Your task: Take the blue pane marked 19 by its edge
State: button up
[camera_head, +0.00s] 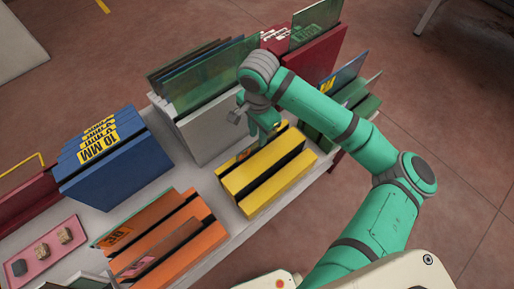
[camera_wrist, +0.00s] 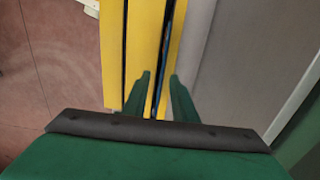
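A thin blue pane edge (camera_wrist: 167,35) shows in a slot of the yellow rack in the wrist view. No 19 is readable, so I cannot tell if it is the named pane. The yellow rack (camera_head: 265,186) stands near the front middle of the table in the head view, with a dark slot along it. My gripper (camera_head: 264,130) points down over the rack's far slot. In the wrist view my gripper (camera_wrist: 160,76) has its two green fingers apart, one on each side of the slot line. Whether they touch the pane is hidden.
A grey rack (camera_head: 208,130) with green and blue panes stands behind the yellow rack. Blue boxes (camera_head: 115,160) marked 10 MM, an orange rack (camera_head: 165,245) and a pink tray (camera_head: 45,252) are to the left. A red rack (camera_head: 318,58) stands at the back right.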

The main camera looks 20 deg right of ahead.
aim_at(257, 142)
jog(key=f, duration=0.3)
jog(key=shift+w+f, duration=0.2)
jog(key=shift+f, duration=0.1)
jog(key=shift+s+f, duration=0.15)
jog(key=shift+f, duration=0.5)
jog(key=shift+c, duration=0.3)
jog(key=c, duration=0.6)
jog(key=shift+a, duration=0.15)
grip_shut()
